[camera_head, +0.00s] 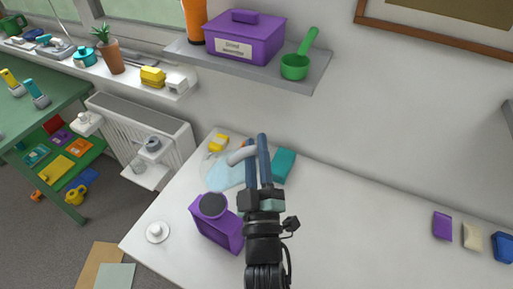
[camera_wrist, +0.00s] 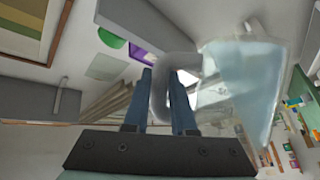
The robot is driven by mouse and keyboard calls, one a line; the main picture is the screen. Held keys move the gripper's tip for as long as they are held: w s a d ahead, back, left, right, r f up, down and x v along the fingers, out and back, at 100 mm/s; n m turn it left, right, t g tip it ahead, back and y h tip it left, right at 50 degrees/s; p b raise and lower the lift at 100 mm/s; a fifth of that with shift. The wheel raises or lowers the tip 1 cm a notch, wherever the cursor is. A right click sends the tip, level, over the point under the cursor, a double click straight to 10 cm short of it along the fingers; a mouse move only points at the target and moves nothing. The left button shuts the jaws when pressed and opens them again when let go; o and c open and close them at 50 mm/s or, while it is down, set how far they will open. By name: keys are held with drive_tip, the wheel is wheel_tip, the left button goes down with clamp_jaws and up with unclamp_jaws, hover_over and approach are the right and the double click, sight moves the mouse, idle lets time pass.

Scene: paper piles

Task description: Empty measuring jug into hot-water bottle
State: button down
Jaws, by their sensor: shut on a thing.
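My gripper (camera_head: 257,148) is shut on the pale grey handle (camera_head: 240,155) of the measuring jug. The clear, bluish jug (camera_head: 221,174) is to the left of my fingers, over the back left of the white table. In the wrist view the handle (camera_wrist: 162,92) is between my blue fingers (camera_wrist: 163,85), and the see-through jug (camera_wrist: 245,85) extends to the right. I cannot tell how much liquid it holds. A purple body with a dark round top (camera_head: 213,205), apparently the hot-water bottle, stands on the table nearer the front, left of my wrist and apart from the jug.
A small white round piece (camera_head: 157,232) lies at the table's (camera_head: 350,230) left edge. A yellow item (camera_head: 218,143) and a teal block (camera_head: 284,165) are near the jug. A shelf (camera_head: 310,75) with a purple box overhangs behind. The table's middle right is clear.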

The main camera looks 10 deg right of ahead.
drive_tip(key=shift+s+a+b, duration=0.1)
drive_tip(key=shift+a+b, duration=0.05)
drive_tip(key=shift+b, duration=0.5)
drive_tip(key=shift+r+n+t, duration=0.15)
drive_tip(key=shift+n+t, duration=0.15)
drive_tip(key=shift+s+a+f+n+t+b, duration=0.1)
drive_tip(key=shift+a+f+n+t+b, duration=0.15)
drive_tip(key=shift+b, duration=0.55)
idle(0.8)
drive_tip(key=shift+s+a+n+t+y+b, duration=0.15)
drive_tip(key=shift+n+t+y+b, duration=0.25)
drive_tip(key=shift+b, duration=0.4)
idle(1.9)
drive_tip(key=shift+s+a+r+n+t+y+b, duration=0.1)
drive_tip(key=shift+s+a+n+t+y+b, duration=0.2)
drive_tip(key=shift+n+b, duration=0.55)
idle(1.9)
